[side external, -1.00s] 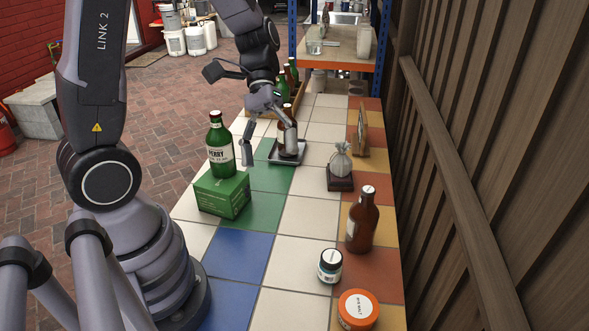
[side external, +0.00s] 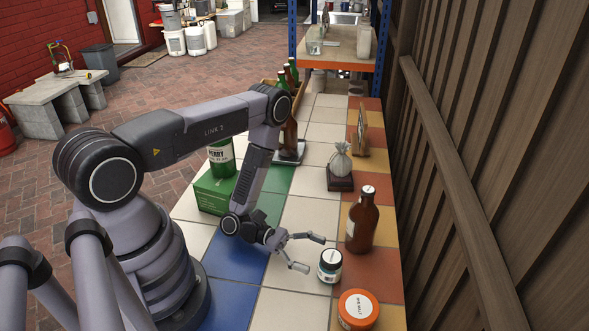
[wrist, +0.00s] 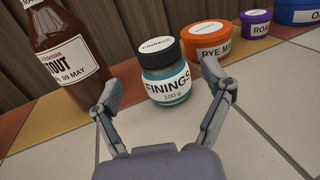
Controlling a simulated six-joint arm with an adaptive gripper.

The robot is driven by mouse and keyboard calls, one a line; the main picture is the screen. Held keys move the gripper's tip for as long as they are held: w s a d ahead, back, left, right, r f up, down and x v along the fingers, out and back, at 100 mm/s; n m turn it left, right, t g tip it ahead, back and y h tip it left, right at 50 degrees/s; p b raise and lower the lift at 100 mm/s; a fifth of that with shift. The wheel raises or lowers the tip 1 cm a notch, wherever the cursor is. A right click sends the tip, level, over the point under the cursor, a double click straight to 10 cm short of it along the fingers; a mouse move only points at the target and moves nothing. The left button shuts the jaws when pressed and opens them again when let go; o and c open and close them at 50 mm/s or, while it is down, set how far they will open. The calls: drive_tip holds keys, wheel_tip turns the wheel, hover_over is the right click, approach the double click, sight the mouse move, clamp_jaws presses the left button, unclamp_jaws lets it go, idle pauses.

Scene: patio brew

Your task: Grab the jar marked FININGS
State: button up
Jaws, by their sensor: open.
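The FININGS jar (wrist: 166,75) is small, with a black lid and a white and teal label, and stands upright on the tiles. In the side view the jar (side external: 330,266) is near the front right of the table. My gripper (side external: 308,253) is low over the table, just left of the jar, with its fingers spread. In the wrist view my gripper (wrist: 162,86) is open and empty, with one fingertip on each side of the jar in the picture. The jar appears just ahead of the fingers; contact cannot be seen.
A brown STOUT bottle (side external: 362,222) stands close behind the jar. An orange-lidded RYE tub (wrist: 207,42) stands close beside it, with a purple-lidded tub (wrist: 256,24) and a blue tub (wrist: 298,12) beyond.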

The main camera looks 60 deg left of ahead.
sight(332, 262)
drive_tip(key=shift+x, duration=2.35)
drive_tip(key=c, duration=1.3)
